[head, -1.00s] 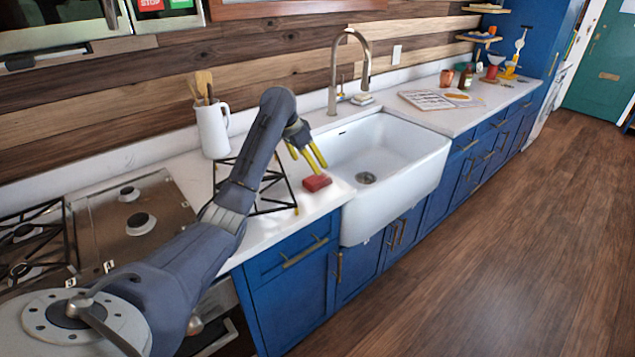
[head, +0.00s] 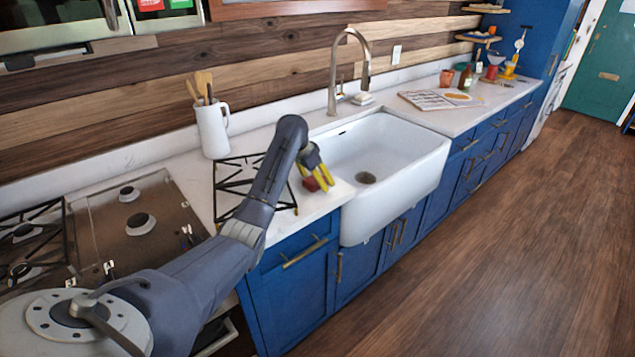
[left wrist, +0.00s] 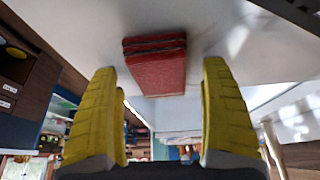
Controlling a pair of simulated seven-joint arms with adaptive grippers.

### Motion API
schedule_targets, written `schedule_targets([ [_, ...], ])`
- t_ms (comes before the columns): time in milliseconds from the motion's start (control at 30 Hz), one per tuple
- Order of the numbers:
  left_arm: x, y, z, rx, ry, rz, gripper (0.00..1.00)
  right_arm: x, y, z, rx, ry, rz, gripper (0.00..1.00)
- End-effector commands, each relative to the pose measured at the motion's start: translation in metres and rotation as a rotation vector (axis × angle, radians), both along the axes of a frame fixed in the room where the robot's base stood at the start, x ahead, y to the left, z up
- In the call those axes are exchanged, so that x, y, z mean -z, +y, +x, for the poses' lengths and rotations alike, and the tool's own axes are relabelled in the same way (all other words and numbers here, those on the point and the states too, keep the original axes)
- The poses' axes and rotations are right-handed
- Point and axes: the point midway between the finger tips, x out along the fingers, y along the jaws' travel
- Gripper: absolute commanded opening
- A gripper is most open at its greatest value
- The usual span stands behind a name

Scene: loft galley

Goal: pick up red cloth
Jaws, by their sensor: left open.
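The red cloth (head: 311,184) is a small folded stack on the white counter, just left of the sink. In the left wrist view the folded cloth (left wrist: 156,64) lies ahead of and between the two yellow fingers. My left gripper (head: 318,181) is down at the cloth and partly covers it in the head view. Its fingers (left wrist: 163,120) are spread wide with nothing between their pads that I can see gripped. Whether a finger touches the cloth cannot be told. My right gripper is not in view.
The white sink (head: 427,157) is just right of the cloth. A black burner grate (head: 226,183) lies to the left, under my arm. A white pitcher of utensils (head: 212,130) stands behind it. A chopping board (head: 425,100) lies beyond the sink.

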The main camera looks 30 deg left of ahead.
Motion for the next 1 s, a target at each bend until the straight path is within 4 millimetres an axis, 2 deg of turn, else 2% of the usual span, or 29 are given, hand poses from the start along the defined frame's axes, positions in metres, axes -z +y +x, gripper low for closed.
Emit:
schedule_targets([
  [1000, 0.0077, -0.0007, 0.0014, 0.0, -0.001, 0.0, 0.8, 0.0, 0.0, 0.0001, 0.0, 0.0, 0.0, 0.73],
])
